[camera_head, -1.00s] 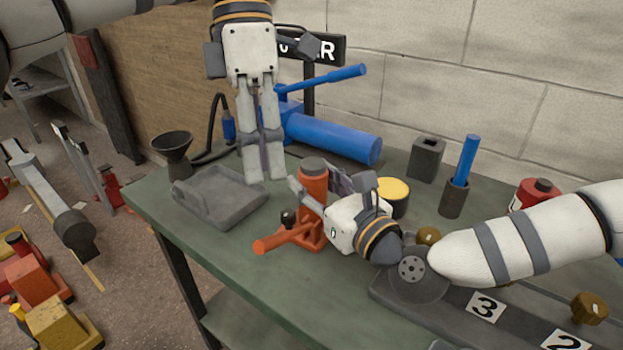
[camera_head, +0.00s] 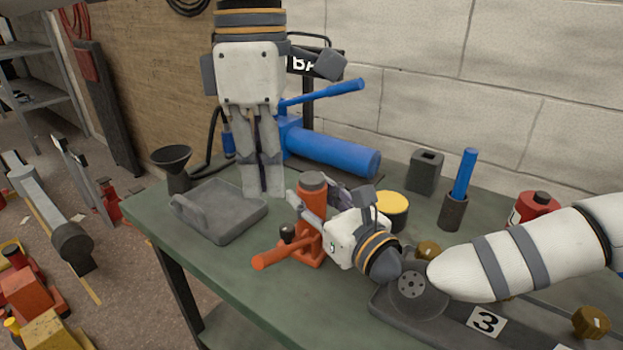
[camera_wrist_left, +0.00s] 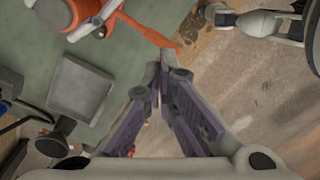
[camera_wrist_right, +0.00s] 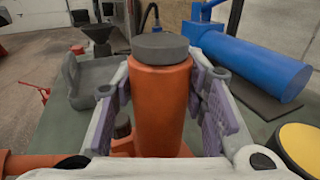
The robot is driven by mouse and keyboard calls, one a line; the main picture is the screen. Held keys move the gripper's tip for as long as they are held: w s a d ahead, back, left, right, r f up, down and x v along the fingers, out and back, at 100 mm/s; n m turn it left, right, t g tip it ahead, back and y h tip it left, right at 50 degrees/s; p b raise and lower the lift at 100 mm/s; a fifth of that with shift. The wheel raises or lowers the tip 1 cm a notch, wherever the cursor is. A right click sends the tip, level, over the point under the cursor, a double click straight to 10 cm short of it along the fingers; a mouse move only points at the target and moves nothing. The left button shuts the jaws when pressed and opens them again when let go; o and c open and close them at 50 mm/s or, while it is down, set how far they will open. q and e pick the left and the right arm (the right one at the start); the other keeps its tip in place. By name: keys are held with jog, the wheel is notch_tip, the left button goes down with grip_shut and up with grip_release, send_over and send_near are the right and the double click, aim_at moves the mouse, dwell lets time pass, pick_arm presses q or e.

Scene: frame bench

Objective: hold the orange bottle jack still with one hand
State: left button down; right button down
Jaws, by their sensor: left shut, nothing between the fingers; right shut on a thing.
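The orange bottle jack (camera_head: 312,205) stands upright on the green bench, with a grey cap on top and an orange handle socket reaching to the left. My right gripper (camera_head: 318,212) is shut on its cylinder from the right side. In the right wrist view the jack's orange body (camera_wrist_right: 160,105) sits between the two fingers. My left gripper (camera_head: 264,192) points down over the bench, left of and behind the jack, beside the grey tray, shut and empty. In the left wrist view its fingertips (camera_wrist_left: 158,60) meet, and the jack (camera_wrist_left: 84,20) shows at the upper left.
A grey tray (camera_head: 240,226) and a dark funnel (camera_head: 172,160) lie at the left of the bench. A blue cylinder pump (camera_head: 335,152) is at the back. A yellow-topped tin (camera_head: 393,203) stands right of the jack. A numbered dark rail (camera_head: 455,325) lies front right.

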aim_at(272, 251)
pick_arm(q)
jog(key=shift+m+t, duration=0.3)
jog(key=shift+m, duration=0.2)
jog(key=shift+s+d+f, duration=0.1)
jog(key=shift+s+f, duration=0.1)
jog(key=shift+f, duration=1.45)
jog(key=shift+s+f, duration=0.2)
jog(key=shift+f, duration=1.45)
jog(key=shift+f, duration=1.3)
jog(key=shift+f, duration=2.25)
jog(key=shift+r, duration=2.25)
